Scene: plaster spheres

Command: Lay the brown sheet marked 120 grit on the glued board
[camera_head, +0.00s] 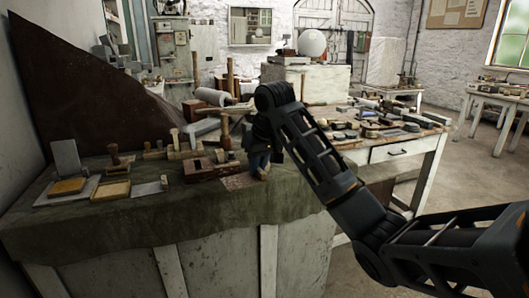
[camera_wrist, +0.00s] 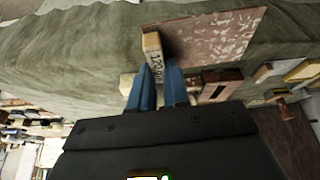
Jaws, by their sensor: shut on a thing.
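My gripper (camera_head: 261,162) is over the front of the bench, its blue fingers pointing down. In the wrist view, the two fingers (camera_wrist: 160,78) are shut on a pale tan, block-like piece marked 120 (camera_wrist: 153,48); its lower end shows in the head view (camera_head: 263,175). Its brown face is not clearly visible. A flat reddish-brown board with pale smeared patches (camera_wrist: 215,35) lies beside the held piece in the wrist view. In the head view, the board (camera_head: 238,182) lies just left of my gripper, near the cloth's front edge. I cannot tell whether the piece touches it.
A dark red-brown block (camera_head: 199,168) stands close left of the board. Further left are a framed tan panel (camera_head: 111,190), wooden tools and an upright grey plate (camera_head: 66,157). A hammer (camera_head: 225,125) stands behind my gripper. Green cloth (camera_head: 190,222) hangs over the bench front.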

